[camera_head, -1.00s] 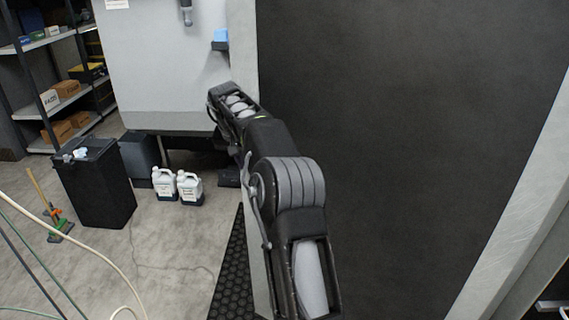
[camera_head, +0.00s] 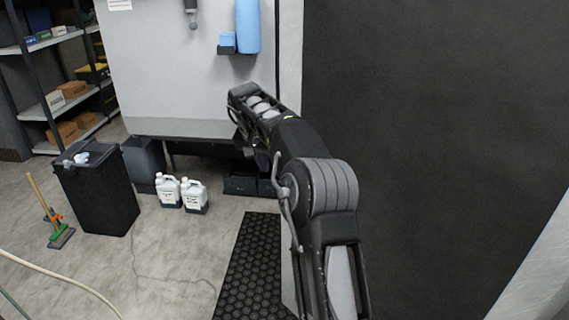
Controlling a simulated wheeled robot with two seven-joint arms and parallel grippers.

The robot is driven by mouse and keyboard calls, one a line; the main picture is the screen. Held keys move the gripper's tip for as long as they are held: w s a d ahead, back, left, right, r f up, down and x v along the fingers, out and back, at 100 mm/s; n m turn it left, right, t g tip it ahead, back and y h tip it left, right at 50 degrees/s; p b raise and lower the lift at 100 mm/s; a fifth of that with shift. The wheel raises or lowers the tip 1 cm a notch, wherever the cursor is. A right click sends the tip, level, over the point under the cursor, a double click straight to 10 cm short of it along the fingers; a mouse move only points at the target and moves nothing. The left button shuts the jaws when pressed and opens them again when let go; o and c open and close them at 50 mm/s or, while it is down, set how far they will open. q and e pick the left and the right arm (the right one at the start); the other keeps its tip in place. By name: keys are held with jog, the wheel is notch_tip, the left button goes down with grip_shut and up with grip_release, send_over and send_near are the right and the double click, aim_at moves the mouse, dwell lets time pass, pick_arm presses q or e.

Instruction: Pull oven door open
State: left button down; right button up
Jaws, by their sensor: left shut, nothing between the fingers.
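A large dark flat panel (camera_head: 430,130) fills the right side, with a pale grey strip (camera_head: 290,55) along its left edge and another pale edge at lower right. I cannot tell whether it is the oven's door or its inside; no door handle shows. My left arm reaches up from the bottom, in front of the panel's left edge. My left gripper (camera_head: 244,139) is at its far end, dark, small and partly hidden by the wrist. It is shut and holds nothing, in front of the pale grey cabinet and apart from the dark panel. My right gripper is out of view.
A pale grey cabinet (camera_head: 170,70) stands behind, with a blue cylinder (camera_head: 247,25) on it. A black bin (camera_head: 97,190), white jugs (camera_head: 168,190) and a broom (camera_head: 46,208) stand at left. A black mat (camera_head: 250,270) lies on the floor. Hoses cross the lower left.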

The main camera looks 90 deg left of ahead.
pick_arm(q)
jog(key=v, duration=0.8)
jog(key=shift+b, duration=0.3)
jog(key=shift+f, duration=0.1)
